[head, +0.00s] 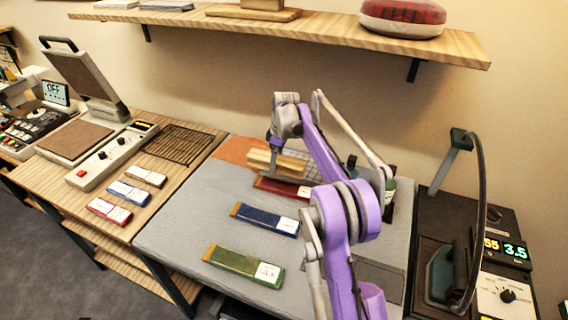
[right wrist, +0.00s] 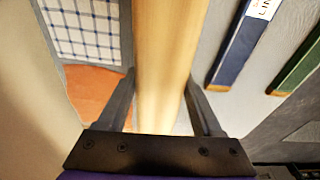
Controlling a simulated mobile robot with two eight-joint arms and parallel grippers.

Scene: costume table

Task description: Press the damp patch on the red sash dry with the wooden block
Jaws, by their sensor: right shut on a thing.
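The red sash (head: 270,185) lies on the grey table pad, with a white label at its right end; my right gripper and arm hide part of it. No damp patch can be made out on it. My right gripper (head: 280,172) is shut on the pale wooden block (head: 262,158), at the red sash's far side in the head view. In the right wrist view the block (right wrist: 165,60) stands between both fingers and the red sash does not show. I cannot tell whether the block touches the sash. My left gripper is not in view.
A blue sash (head: 265,220) and a green sash (head: 243,266) lie nearer on the grey pad (head: 185,225). An orange cloth (right wrist: 95,90) and a checked cloth (right wrist: 85,30) lie beside the block. An opened press (head: 85,140) stands left; a dark unit with a display (head: 507,249) stands right.

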